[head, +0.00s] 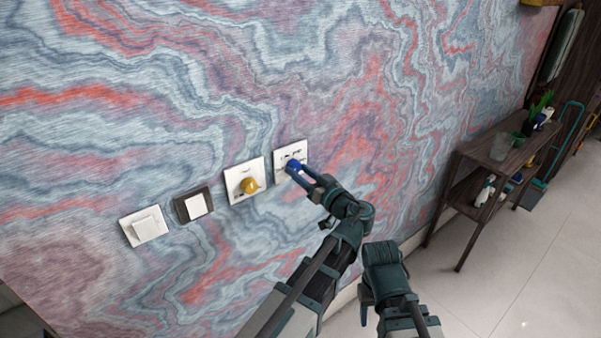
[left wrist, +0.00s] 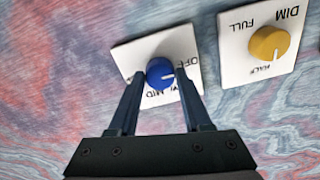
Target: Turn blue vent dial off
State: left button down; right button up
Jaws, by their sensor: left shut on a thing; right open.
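The blue vent dial (head: 292,167) sits on a white wall plate (head: 289,152), the rightmost of the row. My left gripper (head: 299,170) is shut on the blue dial. In the left wrist view the dial (left wrist: 159,73) is between the two fingertips (left wrist: 158,76). Its white mark points to the right, towards the right finger. The plate's lettering appears upside down: "OFF" is at the upper right and "MID" below the dial. Another label is partly hidden by the right finger. My right gripper (head: 366,302) is away from the wall, low in the head view.
A yellow dial (head: 249,186) marked "DIM" is on the neighbouring plate. Further left are a dark-framed switch (head: 193,205) and a white switch (head: 146,226). A wooden shelf (head: 492,147) with a plant and bottles stands at the right. The floor before it is clear.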

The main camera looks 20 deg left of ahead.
pick_arm(q)
jog(key=shift+s+f, duration=0.1)
jog(key=shift+f, duration=0.05)
dwell(0.4)
jog(key=shift+c, duration=1.7)
grip_release()
